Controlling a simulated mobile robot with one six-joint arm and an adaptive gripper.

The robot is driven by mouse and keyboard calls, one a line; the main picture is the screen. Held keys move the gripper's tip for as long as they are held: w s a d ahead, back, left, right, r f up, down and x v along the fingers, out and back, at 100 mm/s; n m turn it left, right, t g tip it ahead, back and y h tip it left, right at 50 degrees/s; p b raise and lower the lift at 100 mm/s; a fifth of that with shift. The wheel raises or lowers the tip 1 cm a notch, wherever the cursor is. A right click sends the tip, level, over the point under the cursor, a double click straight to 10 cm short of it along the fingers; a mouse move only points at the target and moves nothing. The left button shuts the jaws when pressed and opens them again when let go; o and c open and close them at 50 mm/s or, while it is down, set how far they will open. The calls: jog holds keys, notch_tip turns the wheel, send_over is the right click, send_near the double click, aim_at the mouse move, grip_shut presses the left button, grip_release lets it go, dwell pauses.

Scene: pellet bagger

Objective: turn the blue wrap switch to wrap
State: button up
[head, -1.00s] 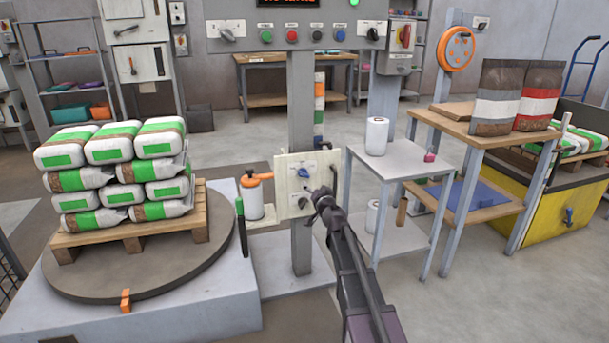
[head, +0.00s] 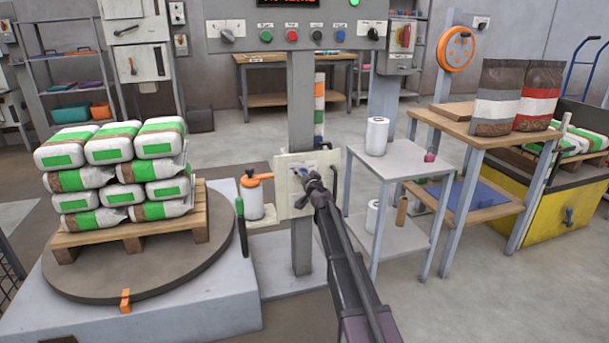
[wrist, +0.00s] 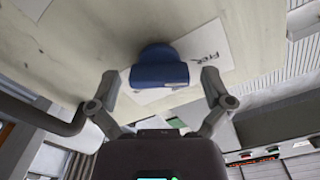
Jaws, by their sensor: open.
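The blue wrap switch (wrist: 158,68) shows in the wrist view on a pale panel (wrist: 70,50), with a white label behind it. The label's lettering is partly covered. My gripper (wrist: 163,82) is open, with one finger on each side of the blue knob; I cannot tell whether the fingers touch it. In the head view my gripper (head: 311,184) is in front of the cream panel (head: 287,201) on the grey post and hides much of its face, including most of the switch. The knob's exact setting is hard to read.
A control box (head: 285,36) with several buttons sits above on the post. Left are an orange-topped sprayer (head: 254,197) and a pallet (head: 190,232) of stacked bags on a turntable. Right is a grey stand (head: 412,158) with a white roll (head: 376,136). A dark bar (wrist: 40,117) runs beside the panel.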

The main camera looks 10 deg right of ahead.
jog(key=c, duration=1.1)
jog(key=shift+m, duration=0.4)
jog(key=m, duration=0.5)
jog(key=shift+w+d, duration=0.1)
jog(key=m, duration=0.6)
jog(key=shift+f, duration=0.15)
jog(key=shift+d, duration=0.1)
